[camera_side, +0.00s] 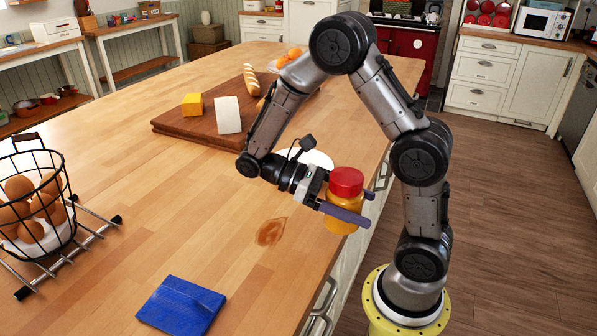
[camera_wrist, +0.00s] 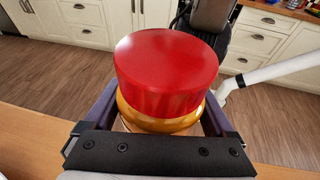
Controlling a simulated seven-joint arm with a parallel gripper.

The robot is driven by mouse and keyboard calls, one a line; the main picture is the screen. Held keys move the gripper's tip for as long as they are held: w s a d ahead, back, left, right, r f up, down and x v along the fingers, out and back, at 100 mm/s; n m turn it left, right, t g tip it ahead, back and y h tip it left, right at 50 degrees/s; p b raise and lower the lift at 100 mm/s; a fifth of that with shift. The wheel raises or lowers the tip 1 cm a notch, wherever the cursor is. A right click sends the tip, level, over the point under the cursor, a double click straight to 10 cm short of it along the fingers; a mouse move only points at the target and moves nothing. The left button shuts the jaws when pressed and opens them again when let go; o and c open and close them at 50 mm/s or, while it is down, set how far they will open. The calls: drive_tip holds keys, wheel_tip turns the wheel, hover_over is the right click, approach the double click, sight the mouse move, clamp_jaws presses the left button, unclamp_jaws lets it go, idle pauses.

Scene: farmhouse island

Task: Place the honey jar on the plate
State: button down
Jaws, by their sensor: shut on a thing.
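The honey jar (camera_side: 342,217) is amber with a red lid and looks upright. My gripper (camera_side: 367,208) is shut on it, with one finger on each side. In the wrist view the red lid (camera_wrist: 165,65) fills the middle, with the amber body partly hidden below it. The jar is at the island's right edge in the side view; I cannot tell its height or whether it is over the top. A white plate (camera_side: 319,158) lies on the island behind my gripper, partly hidden by my arm.
A wooden board (camera_side: 183,133) holds cheese and bread at the back. A wire basket of eggs (camera_side: 38,205) stands on a metal rack at left. A blue cloth (camera_side: 181,306) lies in front, and a brown spill (camera_side: 271,232) marks the wood. The middle left is clear.

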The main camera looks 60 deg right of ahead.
drive_tip(key=w+d+r+n+t+h, duration=1.15)
drive_tip(key=d+r+n+t, duration=0.25)
drive_tip(key=n, duration=0.2)
drive_tip(key=shift+h, duration=0.45)
drive_tip(key=w+d+f, duration=0.2)
drive_tip(key=w+f, duration=0.1)
drive_tip(key=f, duration=0.2)
drive_tip(key=w+d+f, duration=0.3)
drive_tip(key=f, duration=0.2)
drive_tip(key=w+d+f, duration=0.3)
drive_tip(key=w+f, duration=0.1)
drive_tip(key=f, duration=0.1)
drive_tip(key=shift+w+d+f, duration=0.1)
drive_tip(key=shift+f, duration=0.8)
drive_tip(key=shift+w+d+f, duration=0.1)
drive_tip(key=shift+f, duration=0.75)
drive_tip(key=shift+f, duration=0.1)
